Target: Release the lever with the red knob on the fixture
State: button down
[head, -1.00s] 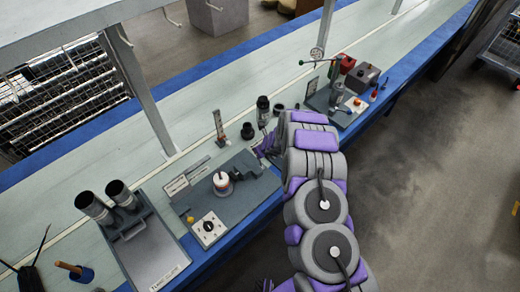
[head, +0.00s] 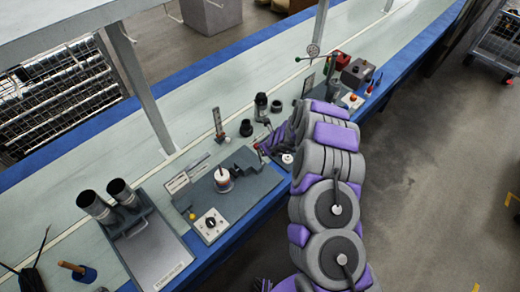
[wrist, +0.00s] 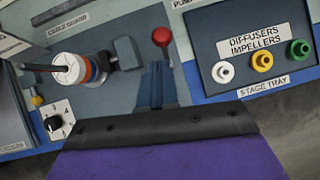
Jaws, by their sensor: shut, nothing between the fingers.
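The grey fixture plate (head: 232,196) lies on the bench's near side, left of my arm. In the wrist view the red knob (wrist: 162,36) shows at top centre, on the fixture's right part. My gripper (wrist: 157,66) has its narrow dark fingers together and empty, pointing toward the knob. The fingertips appear just below the knob in the picture; a gap or touch cannot be told. The lever's shaft is mostly hidden behind the fingers. A white and orange ringed part (wrist: 72,68) sits on the fixture left of the knob. In the head view my gripper (head: 268,146) is partly hidden by my arm.
A stage tray (wrist: 228,85) with white, yellow and green pieces lies right of the fixture. A dial box (head: 210,225) sits at the fixture's near left. Two dark tubes (head: 122,192) stand on a rack at left. Another fixture (head: 352,98) stands farther right.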

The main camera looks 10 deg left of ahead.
jog(key=v, duration=0.7)
jog(key=shift+w+a+r+p, duration=0.25)
jog(key=shift+w+r+p, duration=0.15)
jog(key=shift+r, duration=0.1)
jog(key=shift+d, duration=0.1)
jog(key=shift+d+r, duration=0.1)
jog(key=shift+d, duration=0.2)
